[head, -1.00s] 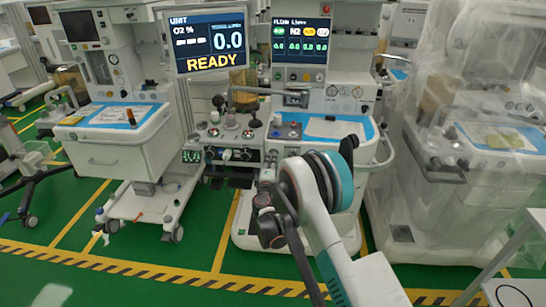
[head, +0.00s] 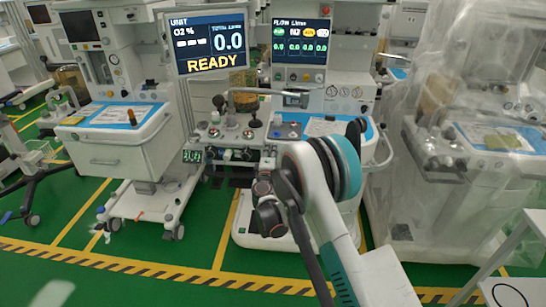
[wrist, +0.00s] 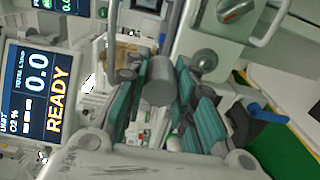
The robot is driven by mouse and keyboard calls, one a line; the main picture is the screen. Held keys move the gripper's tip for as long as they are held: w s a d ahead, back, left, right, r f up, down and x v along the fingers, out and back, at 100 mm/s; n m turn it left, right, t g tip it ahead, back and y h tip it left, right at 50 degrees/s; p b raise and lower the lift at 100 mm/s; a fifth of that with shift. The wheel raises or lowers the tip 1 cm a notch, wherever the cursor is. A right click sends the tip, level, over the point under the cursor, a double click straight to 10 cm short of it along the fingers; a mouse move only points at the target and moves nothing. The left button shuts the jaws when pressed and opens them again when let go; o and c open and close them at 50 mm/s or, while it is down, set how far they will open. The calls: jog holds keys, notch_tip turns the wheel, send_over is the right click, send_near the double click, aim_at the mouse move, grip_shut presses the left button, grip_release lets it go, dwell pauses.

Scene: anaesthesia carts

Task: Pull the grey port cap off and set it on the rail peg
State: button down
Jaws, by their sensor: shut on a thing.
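The grey port cap (wrist: 158,88) is a short grey cylinder between the two teal fingers of my gripper (wrist: 156,70) in the wrist view. My gripper is shut on it, one finger on each side. A round grey knob-like part (wrist: 204,63) shows just right of the fingertips, on the pale machine body. I cannot tell whether the cap is still touching a port. In the head view my arm hides the cap and most of the gripper. I cannot pick out the rail peg for sure in either view.
The anaesthesia machine with the READY screen (head: 210,40) stands ahead, with several knobs on its front panel. A white drawer cart (head: 115,150) is at left and a plastic-covered machine (head: 450,150) at right.

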jog(key=shift+r+p, duration=0.45)
jog(key=shift+r, duration=0.9)
